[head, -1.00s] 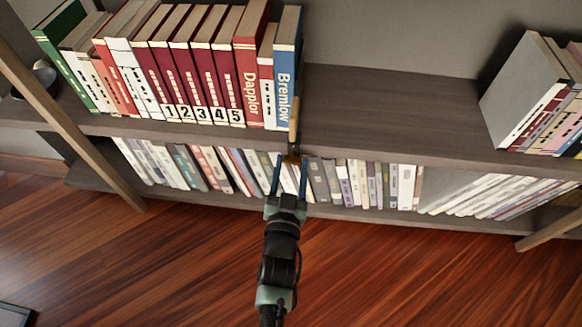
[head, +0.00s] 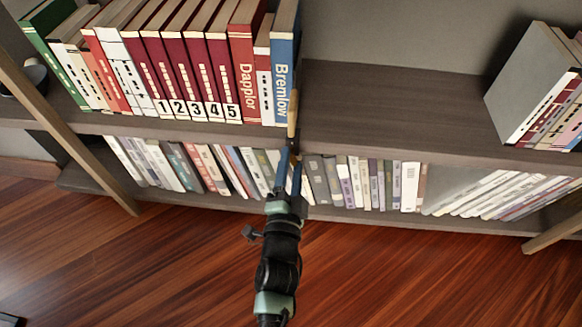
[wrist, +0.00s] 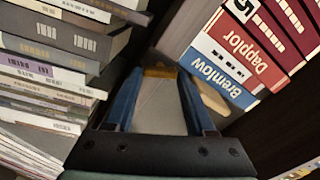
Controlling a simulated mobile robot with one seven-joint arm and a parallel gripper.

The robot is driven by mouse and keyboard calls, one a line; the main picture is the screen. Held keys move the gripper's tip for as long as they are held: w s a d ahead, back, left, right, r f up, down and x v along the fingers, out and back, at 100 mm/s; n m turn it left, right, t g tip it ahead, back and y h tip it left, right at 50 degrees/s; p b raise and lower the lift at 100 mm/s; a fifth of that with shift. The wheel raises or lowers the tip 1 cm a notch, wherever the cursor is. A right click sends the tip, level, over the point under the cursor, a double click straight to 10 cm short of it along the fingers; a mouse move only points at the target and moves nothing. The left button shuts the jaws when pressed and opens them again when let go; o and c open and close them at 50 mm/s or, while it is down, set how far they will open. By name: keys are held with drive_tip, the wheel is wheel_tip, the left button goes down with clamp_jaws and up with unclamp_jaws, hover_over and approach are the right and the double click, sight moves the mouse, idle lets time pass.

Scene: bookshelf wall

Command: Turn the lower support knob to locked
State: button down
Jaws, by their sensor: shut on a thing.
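The lower support knob (wrist: 158,72) shows in the wrist view as a small brass-coloured piece between my fingertips. It sits by the upright below the upper shelf's front edge. My gripper (wrist: 160,80) is shut on it, with one blue finger on each side. In the head view my gripper (head: 291,163) reaches up from below to the same spot, its fingers looking close together. They hide most of the knob there. A tan upright piece (head: 293,117) stands above, beside the blue Bremlow book (head: 284,70). I cannot read any lock mark.
Red numbered books (head: 190,65) stand on the upper shelf (head: 395,110), left of the knob. The shelf's middle is bare. Lower-shelf books (head: 345,182) stand close on both sides of my fingers. A grey book (head: 530,85) leans at right. The wooden floor (head: 400,275) is clear.

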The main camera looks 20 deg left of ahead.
drive_tip(key=m, duration=0.2)
drive_tip(key=m+b, duration=0.1)
drive_tip(key=m, duration=0.2)
drive_tip(key=shift+f+m, duration=0.2)
drive_tip(key=shift+m, duration=0.1)
idle(0.4)
drive_tip(key=shift+c, duration=1.2)
unclamp_jaws()
drive_tip(key=shift+r, duration=0.1)
drive_tip(key=shift+s, duration=0.1)
drive_tip(key=p+v, duration=0.1)
drive_tip(key=v, duration=1.1)
drive_tip(key=shift+s, duration=0.4)
drive_tip(key=shift+d, duration=0.15)
